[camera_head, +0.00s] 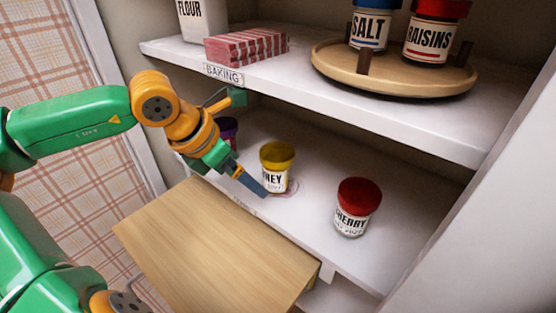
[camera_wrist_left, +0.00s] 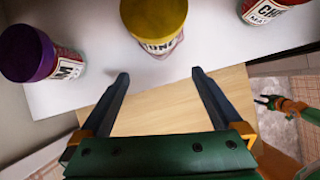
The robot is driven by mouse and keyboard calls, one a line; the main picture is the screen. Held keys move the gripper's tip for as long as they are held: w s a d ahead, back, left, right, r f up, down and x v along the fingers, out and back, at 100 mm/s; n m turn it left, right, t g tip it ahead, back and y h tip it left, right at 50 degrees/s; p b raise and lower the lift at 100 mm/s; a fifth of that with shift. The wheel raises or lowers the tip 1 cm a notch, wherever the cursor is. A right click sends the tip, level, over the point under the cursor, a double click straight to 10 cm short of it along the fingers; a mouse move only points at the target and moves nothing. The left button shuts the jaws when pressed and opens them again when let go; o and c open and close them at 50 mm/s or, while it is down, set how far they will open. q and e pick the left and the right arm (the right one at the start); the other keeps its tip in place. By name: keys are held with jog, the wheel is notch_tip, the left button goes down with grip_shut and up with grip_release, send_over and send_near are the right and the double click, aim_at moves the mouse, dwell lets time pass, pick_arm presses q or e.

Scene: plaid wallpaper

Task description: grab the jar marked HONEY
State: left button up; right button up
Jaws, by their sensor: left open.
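The honey jar (camera_head: 276,178) has a yellow lid and a white label, of which the head view shows "NEY". It stands upright on the lower shelf, between a purple-lidded jar and a red-lidded one. In the left wrist view its yellow lid (camera_wrist_left: 155,18) is at the top centre, just beyond the fingertips. My left gripper (camera_wrist_left: 160,76) is open and empty, with its fingers pointing towards the jar. In the head view, a dark finger reaches down beside the jar's lower front left. My right gripper (camera_wrist_left: 265,101) appears small at the right edge of the left wrist view.
The cherry jar (camera_head: 352,220) stands to the right. The purple-lidded jar (camera_wrist_left: 62,66) is at the left, mostly behind my arm in the head view. The upper shelf (camera_head: 420,122) overhangs. A wooden board (camera_head: 205,235) lies in front, below the shelf.

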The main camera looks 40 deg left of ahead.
aim_at(263, 158)
pick_arm(q)
jog(key=shift+w+d+p, duration=0.2)
jog(key=shift+w+p, duration=0.15)
jog(key=shift+w, duration=0.4)
jog(key=shift+w+d+p, duration=0.2)
jog(key=shift+w+p, duration=0.1)
jog(key=shift+w, duration=0.45)
jog(key=shift+w+d+p, duration=0.2)
jog(key=shift+w, duration=0.4)
jog(key=shift+w+d+p, duration=0.15)
jog(key=shift+w, duration=0.4)
jog(key=x, duration=0.5)
jog(key=shift+w, duration=0.15)
jog(key=shift+c, duration=1.3)
grip_shut()
